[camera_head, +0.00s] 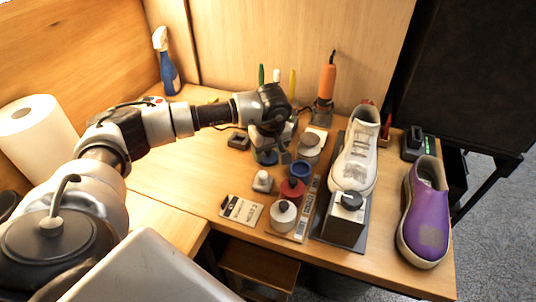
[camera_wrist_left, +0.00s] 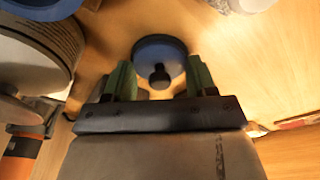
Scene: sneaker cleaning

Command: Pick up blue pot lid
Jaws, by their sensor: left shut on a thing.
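The blue pot lid (camera_wrist_left: 146,47) is a round blue disc with a dark knob, seen in the left wrist view between the two green fingertips of my left gripper (camera_wrist_left: 160,78). In the head view the lid (camera_head: 265,158) shows partly under my left gripper (camera_head: 270,148), which hides much of it. My left gripper is shut on the lid. I cannot tell whether the lid is clear of the table. An open blue pot (camera_head: 300,169) stands just right and front of the gripper. My right gripper is not in view.
A grey-lidded pot (camera_head: 310,146), a red pot (camera_head: 292,190) and a white pot (camera_head: 283,214) stand close by. A white sneaker (camera_head: 357,160) on a stand and a purple shoe (camera_head: 425,215) are at the right. The table left of the gripper is mostly clear.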

